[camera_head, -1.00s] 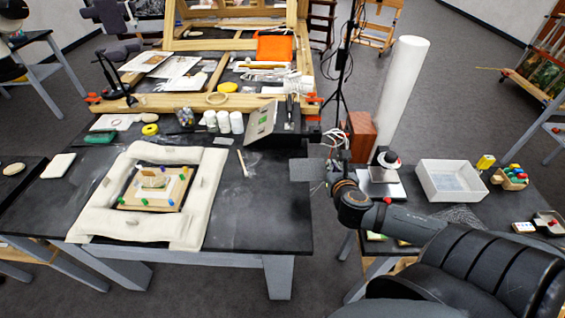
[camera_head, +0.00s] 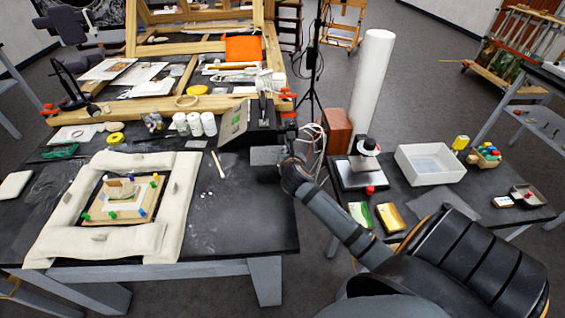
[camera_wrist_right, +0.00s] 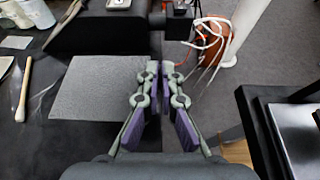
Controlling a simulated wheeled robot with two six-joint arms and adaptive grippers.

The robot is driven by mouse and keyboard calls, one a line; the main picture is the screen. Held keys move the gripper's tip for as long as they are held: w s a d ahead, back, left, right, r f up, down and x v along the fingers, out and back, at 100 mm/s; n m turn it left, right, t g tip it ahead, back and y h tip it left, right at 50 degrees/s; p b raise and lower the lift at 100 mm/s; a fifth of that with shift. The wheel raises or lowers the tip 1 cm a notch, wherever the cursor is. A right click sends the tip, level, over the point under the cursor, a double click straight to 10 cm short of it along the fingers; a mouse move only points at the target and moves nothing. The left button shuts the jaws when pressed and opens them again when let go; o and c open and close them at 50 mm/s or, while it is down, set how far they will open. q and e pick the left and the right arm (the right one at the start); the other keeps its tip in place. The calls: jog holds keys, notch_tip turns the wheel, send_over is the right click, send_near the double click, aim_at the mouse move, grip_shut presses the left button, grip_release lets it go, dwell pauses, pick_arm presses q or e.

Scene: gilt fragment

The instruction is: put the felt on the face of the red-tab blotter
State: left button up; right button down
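My right gripper (camera_wrist_right: 160,70) is shut on the right edge of a flat grey square sheet, which looks like the felt (camera_wrist_right: 90,88). The felt is level and reaches left from the fingertips. In the head view the felt (camera_head: 267,156) hangs by the right edge of the black worktable, in front of a dark slanted stand (camera_head: 262,138). A pale board with a green mark (camera_head: 234,122) leans at the stand's left side. I cannot make out a red tab, so I cannot tell which thing is the red-tab blotter. My left gripper is out of view.
A padded frame (camera_head: 175,205) around a gilt fragment fills the table's left. White jars (camera_head: 195,124) and a wooden stick (camera_head: 217,164) lie near the stand. A white tray (camera_head: 430,165) is on the right table. Loose cables (camera_wrist_right: 208,38) hang beyond the gripper.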

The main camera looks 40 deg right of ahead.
jog(key=w+f, duration=0.2)
jog(key=shift+a+f, duration=0.1)
jog(key=shift+f, duration=0.2)
jog(key=shift+w+f, duration=0.2)
jog(key=shift+f, duration=1.5)
jog(key=c, duration=1.5)
grip_release()
jog(key=shift+f, duration=0.1)
jog(key=shift+s+a+r, duration=0.15)
jog(key=shift+s+r, duration=0.05)
jog(key=v, duration=1.1)
jog(key=shift+s+a+r, duration=0.1)
jog(key=shift+s+a, duration=0.05)
jog(key=shift+s, duration=0.15)
